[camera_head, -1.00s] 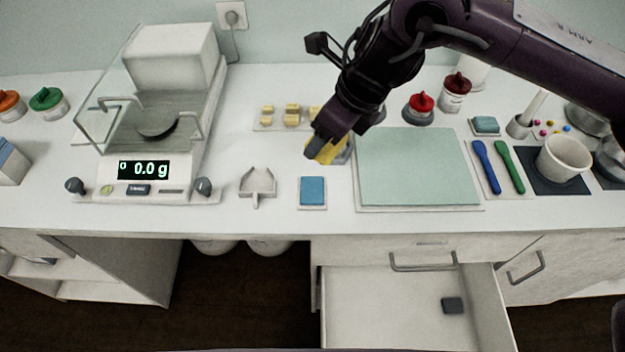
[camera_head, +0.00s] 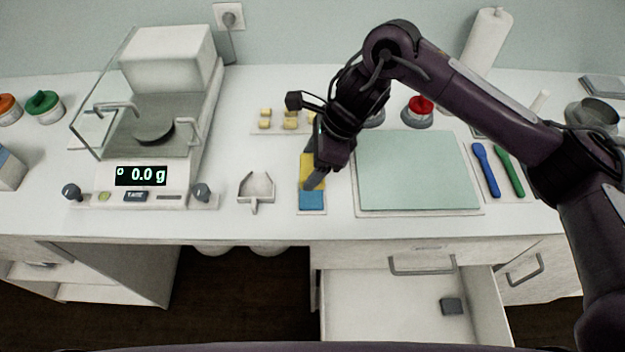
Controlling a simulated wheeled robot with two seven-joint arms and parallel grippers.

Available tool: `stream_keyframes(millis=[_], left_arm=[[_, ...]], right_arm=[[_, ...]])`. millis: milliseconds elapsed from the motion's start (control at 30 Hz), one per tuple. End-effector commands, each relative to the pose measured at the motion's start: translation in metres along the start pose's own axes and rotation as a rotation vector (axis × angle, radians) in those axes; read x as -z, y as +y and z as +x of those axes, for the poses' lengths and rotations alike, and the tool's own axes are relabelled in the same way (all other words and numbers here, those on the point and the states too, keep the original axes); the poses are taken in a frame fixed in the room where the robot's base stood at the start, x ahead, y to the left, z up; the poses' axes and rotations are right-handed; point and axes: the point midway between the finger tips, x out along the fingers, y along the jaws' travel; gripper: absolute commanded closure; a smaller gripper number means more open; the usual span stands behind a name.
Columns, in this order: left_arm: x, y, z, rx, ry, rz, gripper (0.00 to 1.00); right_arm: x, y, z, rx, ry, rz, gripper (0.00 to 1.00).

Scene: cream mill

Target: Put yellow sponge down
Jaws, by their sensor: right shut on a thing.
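The yellow sponge (camera_head: 306,170) is in my right gripper (camera_head: 313,180), which points down over the counter, left of the pale green mat (camera_head: 415,170). The gripper is shut on the sponge and covers part of its right side. The sponge is just behind a blue sponge (camera_head: 312,200) on a small white tray and overlaps its far part in the picture. I cannot tell whether the yellow sponge touches the tray or the counter. My left gripper is not in view.
A balance (camera_head: 152,165) reading 0.0 g stands at the left. A white scoop (camera_head: 256,188) lies beside the tray. Yellow blocks (camera_head: 290,115) sit behind. Blue (camera_head: 486,170) and green (camera_head: 508,172) spatulas lie right of the mat. An open drawer (camera_head: 385,305) juts out below.

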Motion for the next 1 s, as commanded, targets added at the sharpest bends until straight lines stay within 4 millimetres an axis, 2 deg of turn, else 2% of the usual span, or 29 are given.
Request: stream_keyframes(millis=[100,267,533,900,933,1000], left_arm=[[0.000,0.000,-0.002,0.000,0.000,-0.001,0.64],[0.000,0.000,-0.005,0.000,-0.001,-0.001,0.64],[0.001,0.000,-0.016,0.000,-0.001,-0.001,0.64],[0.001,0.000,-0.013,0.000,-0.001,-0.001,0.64],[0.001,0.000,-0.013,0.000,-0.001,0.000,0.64],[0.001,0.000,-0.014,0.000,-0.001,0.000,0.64]], right_arm=[[0.008,0.001,0.018,-0.003,0.000,0.004,0.51],[0.013,0.000,0.028,0.000,0.001,0.003,0.51],[0.027,0.000,0.061,-0.001,0.001,0.003,0.51],[0.030,0.000,0.068,0.002,0.001,0.000,0.51],[0.029,0.000,0.067,0.002,0.001,0.001,0.30],[0.029,0.000,0.067,0.001,0.001,0.001,0.21]])
